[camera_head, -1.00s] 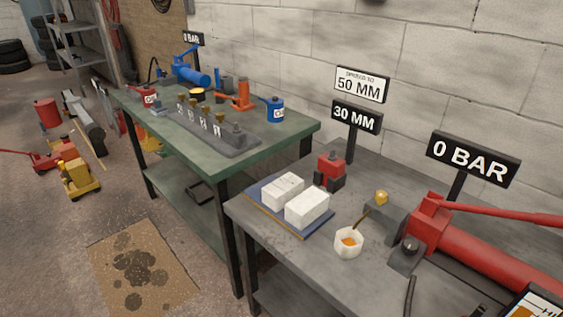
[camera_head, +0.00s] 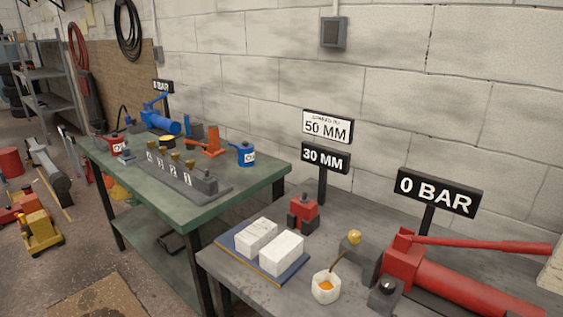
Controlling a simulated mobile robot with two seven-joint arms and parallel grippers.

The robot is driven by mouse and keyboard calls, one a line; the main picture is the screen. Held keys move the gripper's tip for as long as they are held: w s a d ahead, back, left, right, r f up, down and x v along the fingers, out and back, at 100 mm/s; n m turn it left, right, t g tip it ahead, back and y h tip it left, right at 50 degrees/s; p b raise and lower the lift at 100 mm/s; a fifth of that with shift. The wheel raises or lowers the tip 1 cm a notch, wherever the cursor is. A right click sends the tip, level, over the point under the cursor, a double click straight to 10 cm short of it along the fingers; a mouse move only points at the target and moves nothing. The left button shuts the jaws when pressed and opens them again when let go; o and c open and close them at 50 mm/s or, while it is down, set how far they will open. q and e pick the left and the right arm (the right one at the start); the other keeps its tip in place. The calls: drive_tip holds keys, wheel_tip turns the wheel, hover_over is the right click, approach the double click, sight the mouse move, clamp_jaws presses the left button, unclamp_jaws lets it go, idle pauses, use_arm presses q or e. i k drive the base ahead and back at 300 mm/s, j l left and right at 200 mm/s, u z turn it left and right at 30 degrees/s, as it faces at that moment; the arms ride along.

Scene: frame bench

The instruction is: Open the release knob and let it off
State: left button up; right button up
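A red hand pump (camera_head: 455,287) with a long red handle (camera_head: 475,245) lies on the right of the grey near bench. A dark block with a round dark knob (camera_head: 388,285) sits at its front left end. A brass-coloured knob (camera_head: 354,237) tops a grey block (camera_head: 357,257) just left of the pump. I cannot tell which of these is the release knob, or how far either is turned. A sign behind the pump (camera_head: 438,193) reads 0 BAR. Neither of my grippers is in view.
A white cup with orange contents (camera_head: 326,286) stands near the front edge. Two white blocks (camera_head: 270,246) lie on a blue mat, with a small red jack (camera_head: 303,214) behind. Signs read 50 MM (camera_head: 327,126) and 30 MM (camera_head: 325,158). A green bench (camera_head: 215,213) stands left.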

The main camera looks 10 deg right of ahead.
sight(387, 285)
drive_tip(key=z, duration=1.55)
